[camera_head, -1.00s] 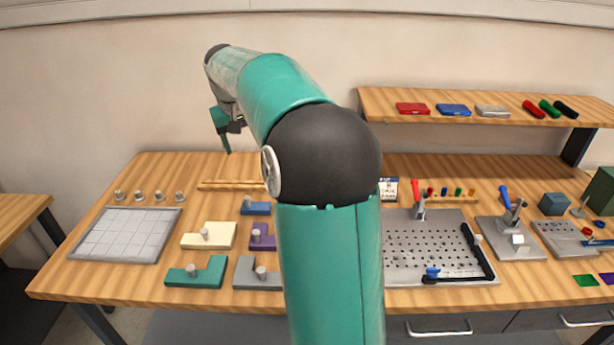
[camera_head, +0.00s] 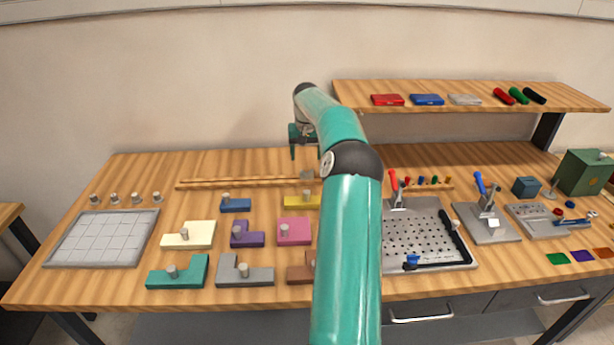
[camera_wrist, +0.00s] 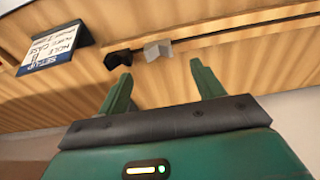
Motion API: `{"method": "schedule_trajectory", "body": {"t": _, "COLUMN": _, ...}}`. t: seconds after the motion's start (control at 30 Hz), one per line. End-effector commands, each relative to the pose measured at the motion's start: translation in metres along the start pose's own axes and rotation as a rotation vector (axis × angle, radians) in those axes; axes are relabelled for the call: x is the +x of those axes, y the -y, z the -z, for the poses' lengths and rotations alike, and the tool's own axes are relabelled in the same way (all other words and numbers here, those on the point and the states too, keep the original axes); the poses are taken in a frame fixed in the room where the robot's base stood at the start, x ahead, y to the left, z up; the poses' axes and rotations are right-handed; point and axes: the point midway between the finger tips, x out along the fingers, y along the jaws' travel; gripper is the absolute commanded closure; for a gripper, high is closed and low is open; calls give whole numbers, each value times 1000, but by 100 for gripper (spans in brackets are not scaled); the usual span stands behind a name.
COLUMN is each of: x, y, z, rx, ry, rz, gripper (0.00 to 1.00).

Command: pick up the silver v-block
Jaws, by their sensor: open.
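The silver v-block (camera_wrist: 158,49) is a small light-grey notched block on the wooden bench top in the wrist view. A black block (camera_wrist: 118,59) lies close to its left. My gripper (camera_wrist: 160,72) is open and empty, with its two green fingers spread on either side of the silver block's line and apart from it. In the head view my gripper (camera_head: 305,153) hangs above the back of the bench, near the long wooden rail.
A setup card (camera_wrist: 52,47) stands left of the blocks. The shelf (camera_head: 465,90) is to the right of my gripper. Coloured knobbed pieces and a grey tray (camera_head: 151,240) lie at front left; a perforated plate (camera_head: 433,262) with tools is right of my arm.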

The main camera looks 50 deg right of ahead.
Motion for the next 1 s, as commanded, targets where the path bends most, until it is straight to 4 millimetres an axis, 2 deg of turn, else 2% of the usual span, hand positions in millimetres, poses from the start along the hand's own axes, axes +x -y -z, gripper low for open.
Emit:
{"method": "schedule_trajectory", "body": {"t": 0.1, "x": 17, "y": 0, "z": 0, "rx": -1, "ry": 0, "rz": 0, "gripper": 33}}
{"method": "schedule_trajectory", "body": {"t": 0.27, "x": 27, "y": 0, "z": 0, "rx": 0, "ry": 0, "rz": 1, "gripper": 33}}
{"method": "schedule_trajectory", "body": {"t": 0.53, "x": 66, "y": -3, "z": -1, "rx": -1, "ry": 1, "rz": 1, "gripper": 33}}
{"method": "schedule_trajectory", "body": {"t": 0.67, "x": 74, "y": -3, "z": 0, "rx": -1, "ry": -1, "rz": 0, "gripper": 33}}
{"method": "schedule_trajectory", "body": {"t": 0.87, "x": 74, "y": -3, "z": 0, "rx": -1, "ry": -2, "rz": 0, "gripper": 33}}
{"method": "schedule_trajectory", "body": {"t": 1.0, "x": 74, "y": -3, "z": 0, "rx": -1, "ry": -1, "rz": 0, "gripper": 60}}
